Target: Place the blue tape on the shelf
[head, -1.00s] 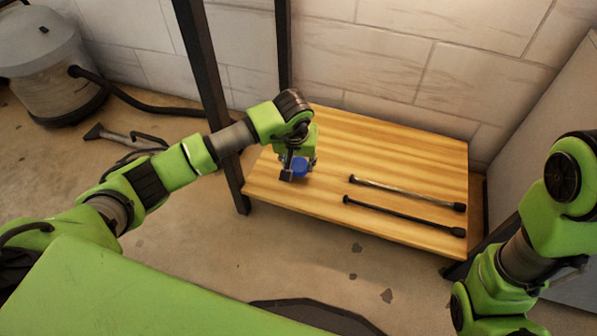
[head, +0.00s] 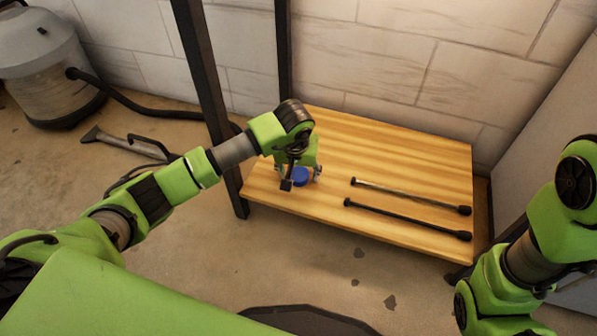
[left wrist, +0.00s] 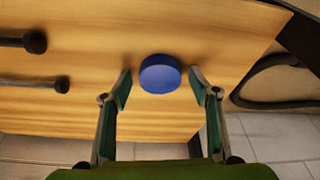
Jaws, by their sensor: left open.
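The blue tape (head: 302,177) lies flat on the wooden shelf (head: 390,150), near its left end. In the left wrist view the blue tape (left wrist: 160,73) is a round disc just beyond and between the fingertips. My left gripper (head: 303,181) points down at the tape, and its fingers (left wrist: 160,82) are spread with a gap on each side of the tape. My right arm shows at the right edge, but its gripper is out of view.
Two dark rods with knobbed ends, one upper (head: 410,195) and one lower (head: 408,219), lie on the shelf's right half. A dark post (head: 207,80) stands at the shelf's left. A vacuum cleaner (head: 45,65) with a hose sits on the floor at far left.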

